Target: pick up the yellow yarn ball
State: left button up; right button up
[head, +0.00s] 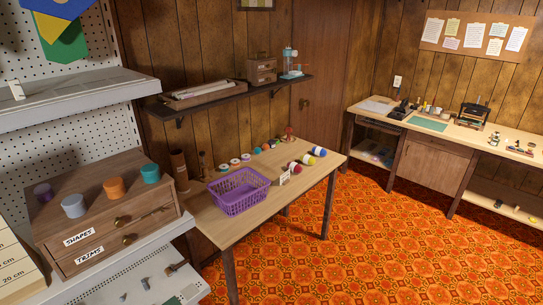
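No gripper of mine shows in the head view. I cannot clearly pick out a yellow yarn ball at this size. A row of small round coloured items (266,147) lies along the back of the wooden table (226,215), and a small yellowish one (257,150) is among them; I cannot tell whether it is yarn. Several coloured rolls or spools (307,159) lie near the right end of the table, one with yellow on it. A purple basket (238,192) stands at the table's front left and looks empty.
A pegboard shelf unit with a wooden drawer box (105,210) stands close on the left. A dark wall shelf (232,97) hangs above the table's back. A workbench (430,125) lines the right wall. The orange patterned floor (350,240) is clear in front.

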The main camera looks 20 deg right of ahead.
aim_at(307, 160)
jog(key=i+l+u, duration=0.15)
jog(key=l, duration=0.15)
jog(key=i+l+u, duration=0.2)
jog(key=l, duration=0.15)
jog(key=i+l+u, duration=0.15)
jog(key=l, duration=0.2)
jog(key=i+l+u, duration=0.15)
jog(key=l, duration=0.35)
jog(key=l+u, duration=0.1)
jog(key=l, duration=0.4)
jog(key=i+l, duration=0.1)
jog(key=l, duration=0.35)
jog(key=i+l, duration=0.15)
jog(key=l, duration=0.35)
jog(key=i+l, duration=0.1)
jog(key=l, duration=0.35)
jog(key=i+l, duration=0.1)
jog(key=l, duration=0.35)
jog(key=i+l, duration=0.15)
jog(key=l, duration=0.3)
jog(key=i+l+u, duration=0.1)
jog(key=l, duration=0.35)
